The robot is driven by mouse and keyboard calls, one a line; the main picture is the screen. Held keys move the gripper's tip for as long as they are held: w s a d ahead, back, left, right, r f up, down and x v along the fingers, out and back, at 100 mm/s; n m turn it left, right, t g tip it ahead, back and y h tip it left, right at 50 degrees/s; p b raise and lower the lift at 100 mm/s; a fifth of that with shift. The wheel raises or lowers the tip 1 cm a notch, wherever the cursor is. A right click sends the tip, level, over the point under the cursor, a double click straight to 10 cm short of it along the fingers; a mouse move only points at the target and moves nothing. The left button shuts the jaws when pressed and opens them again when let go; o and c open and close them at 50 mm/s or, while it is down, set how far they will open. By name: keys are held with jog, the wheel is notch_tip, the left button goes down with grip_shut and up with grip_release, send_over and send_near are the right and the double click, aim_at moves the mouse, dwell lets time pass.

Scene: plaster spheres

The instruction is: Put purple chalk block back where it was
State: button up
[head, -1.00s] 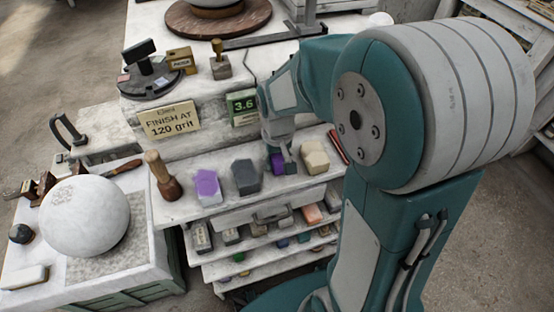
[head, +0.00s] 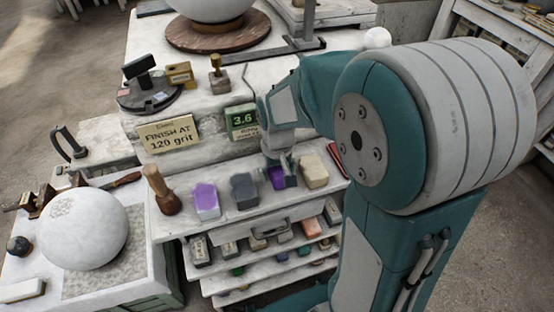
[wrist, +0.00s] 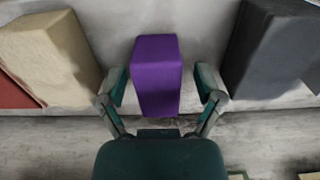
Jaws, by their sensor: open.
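The purple chalk block (wrist: 157,75) stands on the pale top ledge, between my open fingers in the wrist view. A gap shows between each finger and the block. In the head view the purple chalk block (head: 275,179) is partly hidden by my gripper (head: 281,165), which is at it from above. My gripper (wrist: 160,90) also shows in the wrist view, with one finger on each side of the block. A beige block (head: 313,171) and a dark grey block (head: 244,191) stand on either side of the purple one.
A grey block with a purple top (head: 206,200) and a wooden-handled tool (head: 162,190) stand farther left on the ledge. A red object (head: 337,158) lies at the right. Shelves with several small blocks are below.

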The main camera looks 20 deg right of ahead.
aim_at(278, 171)
notch_tip(278, 171, up, 11)
jog(key=shift+f, duration=0.15)
jog(key=s+r+t, duration=0.2)
jog(key=s, duration=0.5)
jog(key=s+r+t, duration=0.2)
jog(key=s+t, duration=0.1)
jog(key=s, duration=0.4)
jog(key=shift+r+t, duration=0.3)
jog(key=shift+w, duration=0.1)
dwell(1.2)
